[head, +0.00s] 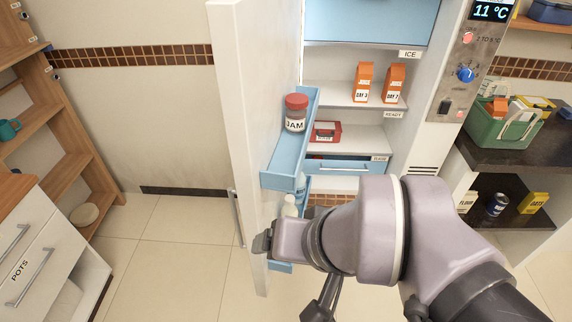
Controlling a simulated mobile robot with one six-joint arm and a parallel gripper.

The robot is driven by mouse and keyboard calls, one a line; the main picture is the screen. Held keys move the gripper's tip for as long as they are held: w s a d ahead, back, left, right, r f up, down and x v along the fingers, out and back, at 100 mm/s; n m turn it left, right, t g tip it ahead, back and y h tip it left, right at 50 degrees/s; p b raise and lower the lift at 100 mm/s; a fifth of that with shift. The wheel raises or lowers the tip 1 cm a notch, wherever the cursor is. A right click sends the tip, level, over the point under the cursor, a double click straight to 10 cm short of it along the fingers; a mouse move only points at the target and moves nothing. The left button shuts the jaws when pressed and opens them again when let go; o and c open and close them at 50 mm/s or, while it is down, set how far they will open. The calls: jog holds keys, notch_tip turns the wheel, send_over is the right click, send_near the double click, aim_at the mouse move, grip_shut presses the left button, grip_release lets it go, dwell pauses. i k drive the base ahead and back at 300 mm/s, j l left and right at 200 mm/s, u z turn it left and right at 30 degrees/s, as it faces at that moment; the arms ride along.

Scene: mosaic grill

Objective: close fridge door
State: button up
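The white fridge door (235,130) stands open, seen nearly edge-on at the left of the fridge in the head view. Its bar handle (236,217) is on the outer, left face. Blue bins line its inner face, and the upper bin (283,166) holds a jam jar (296,113). The fridge body (440,110) stands behind with its interior exposed. My gripper (265,243) is on the inner side of the door, in front of the lower bin; I cannot tell whether it touches. Its fingers are largely hidden, so its opening is unclear.
Orange cartons (363,83) and a red box (326,132) sit on the fridge shelves. A wooden shelf (50,110) and a drawer unit (45,250) stand at the left. A counter with a green crate (500,130) is at the right. Floor left of the door is clear.

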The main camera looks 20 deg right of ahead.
aim_at(255, 44)
jog(key=i+j+z, duration=0.15)
jog(key=j+z, duration=0.25)
jog(key=j, duration=0.2)
jog(key=j+z, duration=0.4)
jog(key=j, duration=0.15)
jog(key=j+z, duration=0.4)
jog(key=j, duration=0.25)
jog(key=i+l, duration=0.2)
jog(key=l, duration=0.2)
jog(key=i+l, duration=0.2)
jog(key=l, duration=0.15)
